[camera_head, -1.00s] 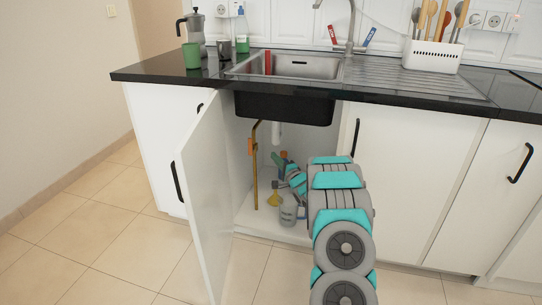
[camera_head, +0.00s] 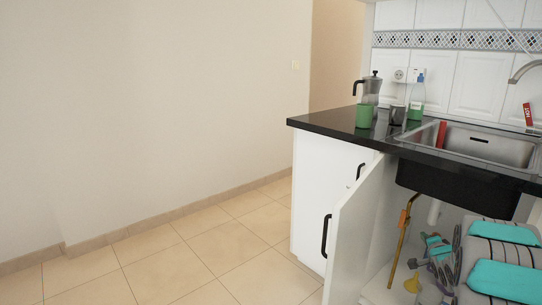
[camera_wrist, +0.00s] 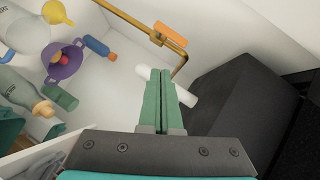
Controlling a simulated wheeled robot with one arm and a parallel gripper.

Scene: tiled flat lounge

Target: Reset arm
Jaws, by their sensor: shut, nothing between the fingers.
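My gripper (camera_wrist: 163,80) is shut and empty, its two green fingers pressed together in the wrist view. It is inside the open sink cabinet, with a white pipe (camera_wrist: 182,93) passing behind the fingers. A dark sink basin (camera_wrist: 225,100) is close on the right in the wrist view. In the head view, my teal and grey arm reaches into the cabinet from the lower right, and the fingers are hard to make out there. The open cabinet door (camera_head: 355,235) stands to the left of my arm.
A brass pipe (camera_head: 399,245) with an orange part (camera_wrist: 166,36) runs close to the gripper. Bottles, a purple funnel (camera_wrist: 65,61) and a yellow funnel (camera_head: 412,283) lie in the cabinet. The black countertop (camera_head: 340,124) hangs above. The tiled floor (camera_head: 190,262) left of the door is clear.

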